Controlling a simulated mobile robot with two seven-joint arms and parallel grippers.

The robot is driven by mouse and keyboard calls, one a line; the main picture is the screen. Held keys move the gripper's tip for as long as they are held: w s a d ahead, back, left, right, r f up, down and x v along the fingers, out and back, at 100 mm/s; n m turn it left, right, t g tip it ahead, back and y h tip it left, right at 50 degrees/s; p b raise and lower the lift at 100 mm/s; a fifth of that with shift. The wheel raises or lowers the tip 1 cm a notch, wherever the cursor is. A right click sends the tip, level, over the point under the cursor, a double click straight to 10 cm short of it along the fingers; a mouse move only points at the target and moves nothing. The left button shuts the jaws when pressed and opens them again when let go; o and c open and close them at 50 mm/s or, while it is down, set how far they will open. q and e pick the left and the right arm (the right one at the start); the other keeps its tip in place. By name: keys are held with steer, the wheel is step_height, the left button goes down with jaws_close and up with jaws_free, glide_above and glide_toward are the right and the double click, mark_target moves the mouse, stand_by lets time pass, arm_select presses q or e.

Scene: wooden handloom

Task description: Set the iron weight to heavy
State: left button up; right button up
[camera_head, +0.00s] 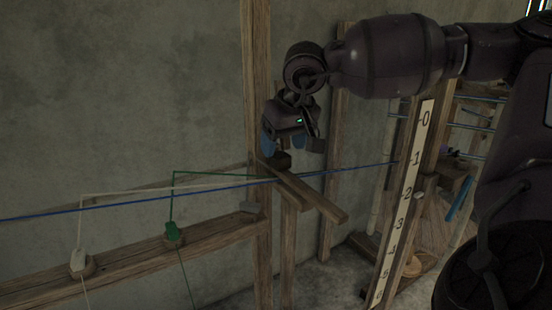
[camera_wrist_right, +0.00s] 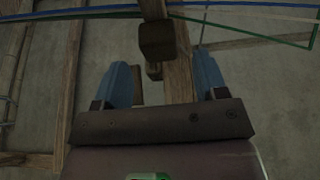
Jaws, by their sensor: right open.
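A dark block that looks like the iron weight (camera_head: 281,160) sits at the upper end of a short slanted wooden bar (camera_head: 318,198) beside the upright post. It also shows in the right wrist view (camera_wrist_right: 157,40), at the top, beyond the fingertips. My right gripper (camera_head: 284,148) points down just above this block. Its two blue fingers are apart, and in the wrist view the space between them (camera_wrist_right: 162,64) holds no gripped object. Whether the fingers touch the block cannot be told. No heavy or light marking is readable. My left gripper is out of view.
A white scale board (camera_head: 407,203) with numbers stands to the right. A blue cord (camera_head: 130,203) crosses the scene.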

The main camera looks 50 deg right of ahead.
mark_target(280, 154)
steer(key=x, duration=0.2)
steer(key=shift+w+f, duration=0.1)
steer(key=shift+f, duration=0.15)
steer(key=shift+w+d+f+b, duration=0.1)
steer(key=shift+w+f+b, duration=0.2)
steer(key=shift+f, duration=0.2)
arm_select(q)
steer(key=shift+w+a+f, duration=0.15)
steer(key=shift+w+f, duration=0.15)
